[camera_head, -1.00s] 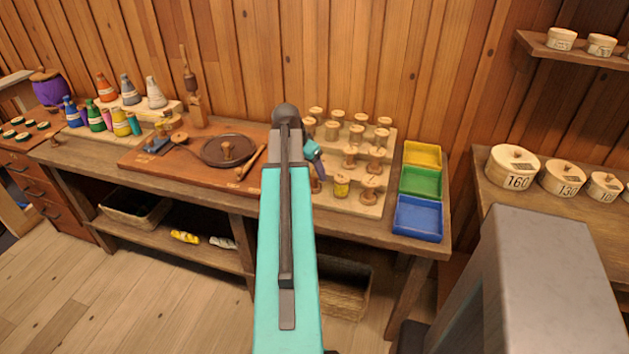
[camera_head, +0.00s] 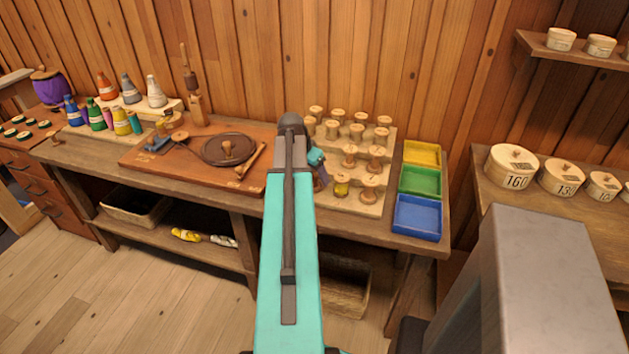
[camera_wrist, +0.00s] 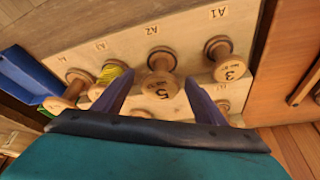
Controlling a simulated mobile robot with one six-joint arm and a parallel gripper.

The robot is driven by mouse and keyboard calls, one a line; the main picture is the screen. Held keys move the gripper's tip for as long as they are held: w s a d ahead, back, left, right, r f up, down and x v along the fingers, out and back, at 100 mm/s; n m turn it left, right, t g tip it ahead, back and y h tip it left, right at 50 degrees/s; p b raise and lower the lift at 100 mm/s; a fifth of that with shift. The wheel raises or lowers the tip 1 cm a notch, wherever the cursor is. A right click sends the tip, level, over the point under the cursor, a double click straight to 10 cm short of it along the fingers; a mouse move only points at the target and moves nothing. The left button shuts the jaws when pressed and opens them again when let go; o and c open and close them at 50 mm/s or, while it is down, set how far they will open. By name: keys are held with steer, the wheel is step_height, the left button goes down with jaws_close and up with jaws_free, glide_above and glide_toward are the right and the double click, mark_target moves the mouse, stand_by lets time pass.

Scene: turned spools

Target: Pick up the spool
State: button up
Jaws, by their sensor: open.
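Several turned wooden spools stand on a light wooden rack (camera_head: 372,207) in the head view; some have pale tops and one is wound with yellow thread (camera_head: 341,186). In the wrist view a spool marked 5 (camera_wrist: 161,84) shows between the fingers of my gripper (camera_wrist: 158,79), near the label A2. My gripper is open, with one finger on each side of this spool in the picture; I cannot tell whether they touch it. A spool marked 3 (camera_wrist: 229,66) stands to the right by A1. In the head view my gripper (camera_head: 318,168) is over the rack's left side, partly hidden by my arm.
The yellow-wound spool (camera_wrist: 112,75) and another spool (camera_wrist: 68,92) are left of the fingers in the wrist view. Yellow (camera_head: 422,153), green (camera_head: 420,181) and blue (camera_head: 417,216) trays stand right of the rack. A brown board (camera_head: 190,172) with tools lies to its left.

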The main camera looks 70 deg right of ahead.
mark_target(314, 172)
steer(key=c, duration=1.1)
steer(key=shift+c, duration=0.2)
steer(key=shift+r, duration=0.15)
steer(key=shift+r+b, duration=0.55)
steer(key=shift+r, duration=0.85)
steer(key=shift+a+r, duration=0.2)
steer(key=shift+a, duration=0.05)
steer(key=w+a+r+b, duration=0.1)
steer(key=w+a+b, duration=0.2)
steer(key=a, duration=1.2)
steer(key=shift+r+b, duration=0.25)
steer(key=shift+b, duration=0.55)
steer(key=shift+w+a, duration=0.1)
